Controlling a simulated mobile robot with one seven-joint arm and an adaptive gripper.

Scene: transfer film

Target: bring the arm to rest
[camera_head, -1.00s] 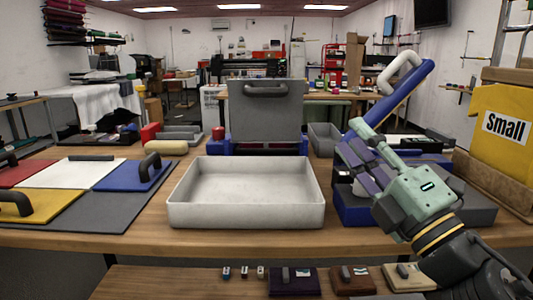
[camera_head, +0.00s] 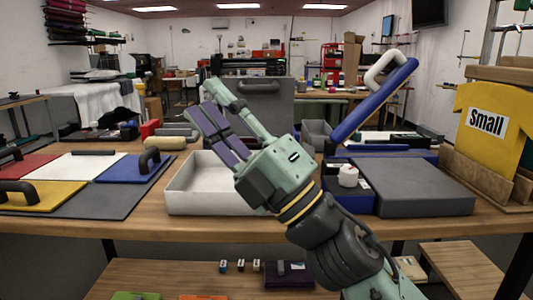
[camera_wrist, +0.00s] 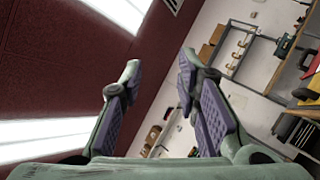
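My gripper (camera_head: 208,98) is raised in front of the white tray in the head view, its fingers pointing up and to the left. The wrist view shows its two purple-padded fingers (camera_wrist: 160,65) apart with nothing between them. Beyond the fingers are the ceiling, a light and a wall. My forearm comes up from the lower right and hides part of the tray.
The white tray (camera_head: 192,205) is on the wooden table (camera_head: 130,229). The blue press (camera_head: 345,199) with its raised lever stands to the right. Colour boards lie at left, including a blue one (camera_head: 133,169). A yellow "Small" shirt (camera_head: 490,135) stands at right.

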